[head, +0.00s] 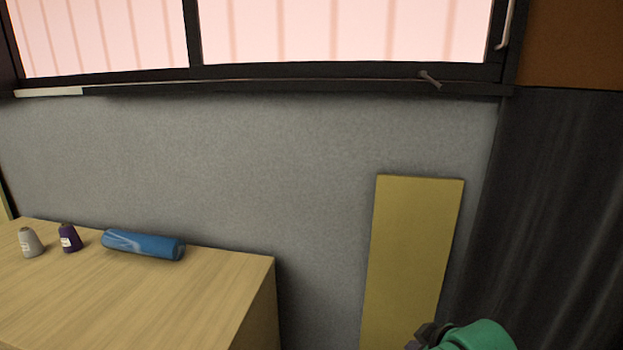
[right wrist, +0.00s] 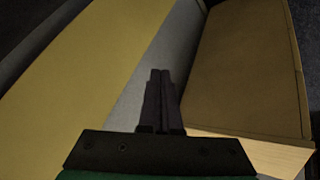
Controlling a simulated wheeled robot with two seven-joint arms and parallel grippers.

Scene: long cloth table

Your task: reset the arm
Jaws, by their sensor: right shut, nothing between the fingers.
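My right gripper (right wrist: 160,75) is shut and empty in the right wrist view, its two dark fingers together. It points toward the gap between a yellow board and the wooden table. In the head view, part of my right arm, green with a dark end, shows at the bottom right, in front of the lower part of the yellow board. My left gripper is not in view.
The wooden table (head: 130,305) is at the left, holding a grey-white spool (head: 30,243), a purple spool (head: 69,239) and a blue roll (head: 143,245). The yellow board (head: 412,255) leans at the grey wall (head: 240,180). A dark curtain (head: 560,210) hangs at the right.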

